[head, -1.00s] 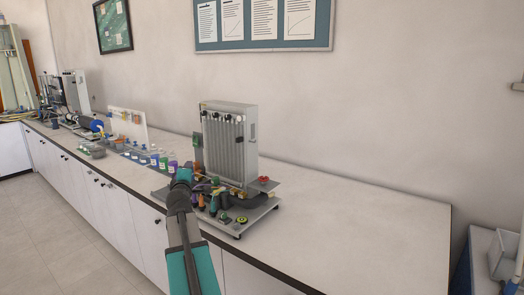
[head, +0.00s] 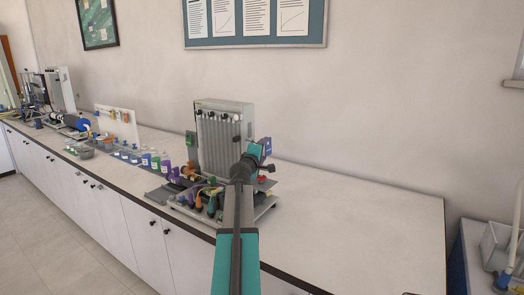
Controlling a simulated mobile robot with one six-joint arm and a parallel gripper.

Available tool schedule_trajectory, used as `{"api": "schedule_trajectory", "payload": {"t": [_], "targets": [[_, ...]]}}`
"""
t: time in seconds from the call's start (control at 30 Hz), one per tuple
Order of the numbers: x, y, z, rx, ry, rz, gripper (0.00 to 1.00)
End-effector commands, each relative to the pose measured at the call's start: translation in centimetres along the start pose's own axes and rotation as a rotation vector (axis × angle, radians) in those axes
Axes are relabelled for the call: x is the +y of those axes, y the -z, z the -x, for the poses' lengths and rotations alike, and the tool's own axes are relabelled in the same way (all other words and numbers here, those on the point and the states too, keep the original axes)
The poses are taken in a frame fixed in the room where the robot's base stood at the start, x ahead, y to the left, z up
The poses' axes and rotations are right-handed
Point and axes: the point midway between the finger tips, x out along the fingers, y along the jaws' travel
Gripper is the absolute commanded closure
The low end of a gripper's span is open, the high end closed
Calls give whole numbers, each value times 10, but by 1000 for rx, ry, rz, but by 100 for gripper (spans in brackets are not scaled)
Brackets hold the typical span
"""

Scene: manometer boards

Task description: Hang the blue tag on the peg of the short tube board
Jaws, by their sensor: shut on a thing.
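The blue tag (head: 266,146) shows small at the end of my arm, with a pale mark on its face. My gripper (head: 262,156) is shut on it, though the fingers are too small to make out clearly. They are in front of the right edge of a grey manometer board (head: 222,140) with several upright tubes. Whether the tag touches the board cannot be told. The wrist hides the board's lower right, and I cannot make out a free peg there. Another grey board (head: 66,90) stands far left; which is the short tube board is unclear.
A green tag (head: 190,139) is at the near board's left side. Coloured bottles (head: 155,162) and a white panel (head: 116,124) stand left along the bench. Handles and fittings crowd the board's base. The bench top (head: 350,200) at right is clear.

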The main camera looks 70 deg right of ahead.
Motion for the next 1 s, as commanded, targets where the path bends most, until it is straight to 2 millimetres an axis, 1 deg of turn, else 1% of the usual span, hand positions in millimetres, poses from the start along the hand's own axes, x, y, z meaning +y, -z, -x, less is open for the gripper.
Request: {"api": "schedule_trajectory", "payload": {"t": [0.1,0.53,1.0], "targets": [[1,-3,-1,-5,-2,0,67],[0,-2,-2,-4,-1,0,67],[-3,11,-6,-6,-1,1,67]]}}
